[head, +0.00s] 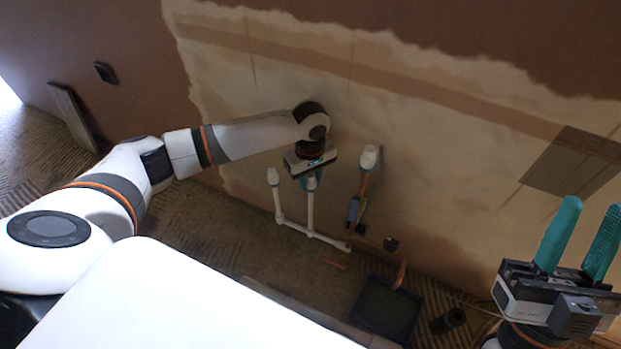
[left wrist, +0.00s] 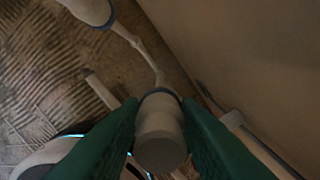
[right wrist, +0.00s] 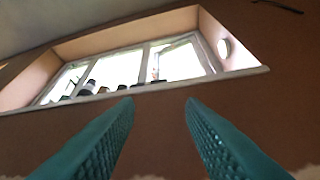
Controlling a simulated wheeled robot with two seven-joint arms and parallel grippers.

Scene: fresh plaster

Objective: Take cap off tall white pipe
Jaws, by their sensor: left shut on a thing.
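My left gripper (head: 312,185) reaches down at the wall and is shut on a white cap (left wrist: 160,140) at the top of the middle white pipe (head: 311,213). In the left wrist view, the green fingers press on both sides of the cap, with a dark blue ring beyond it and the pipe running away behind. I cannot tell whether the cap is still seated. Another white pipe (head: 279,205) with its own cap (head: 272,176) stands just left. My right gripper (head: 578,238) is open and empty at the far right; its wrist view shows only a window beyond the fingers.
A brownish pipe with a white cap (head: 369,158) stands right of the held one, beside a blue-handled item (head: 353,210). A dark bin (head: 363,285) and a small dark container (head: 448,320) are on the floor. A brown sheet (head: 570,165) is on the wall.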

